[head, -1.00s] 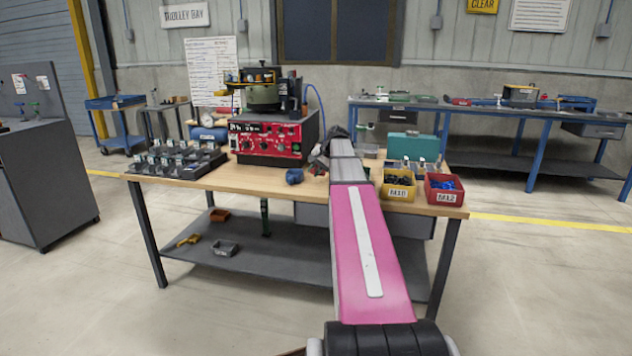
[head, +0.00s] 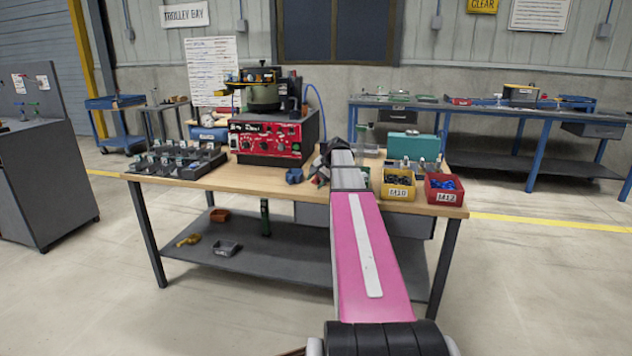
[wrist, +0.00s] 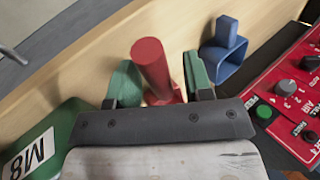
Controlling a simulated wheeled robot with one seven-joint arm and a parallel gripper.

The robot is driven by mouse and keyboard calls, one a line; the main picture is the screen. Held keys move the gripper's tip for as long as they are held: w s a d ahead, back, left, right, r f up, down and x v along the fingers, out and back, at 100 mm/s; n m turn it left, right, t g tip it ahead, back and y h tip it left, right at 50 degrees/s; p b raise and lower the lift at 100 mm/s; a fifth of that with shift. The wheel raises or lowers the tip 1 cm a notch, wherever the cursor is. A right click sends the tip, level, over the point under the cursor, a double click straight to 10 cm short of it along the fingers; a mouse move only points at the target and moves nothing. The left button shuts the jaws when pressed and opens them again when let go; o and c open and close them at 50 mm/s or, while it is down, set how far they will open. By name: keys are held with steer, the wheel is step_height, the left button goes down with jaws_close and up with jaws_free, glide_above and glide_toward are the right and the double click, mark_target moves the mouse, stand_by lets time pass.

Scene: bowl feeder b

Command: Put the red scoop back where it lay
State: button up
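The red scoop (wrist: 152,68) shows in the wrist view as a thick red handle between the two green fingers of my gripper (wrist: 160,78). In the head view my gripper (head: 320,172) is low over the workbench (head: 245,180), and the red scoop cannot be made out clearly. A blue scoop (wrist: 222,52) lies on the wood just right of my gripper in the wrist view; it also shows in the head view (head: 294,176).
The red control box (head: 268,142) of the bowl feeder stands behind and left of my gripper. A green M8 bin (wrist: 45,140) is close by. A yellow M10 bin (head: 398,187) and a red M12 bin (head: 444,188) stand at right. Bare wood lies along the front left.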

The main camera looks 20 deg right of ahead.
steer(key=shift+r, duration=0.1)
steer(key=v, duration=1.2)
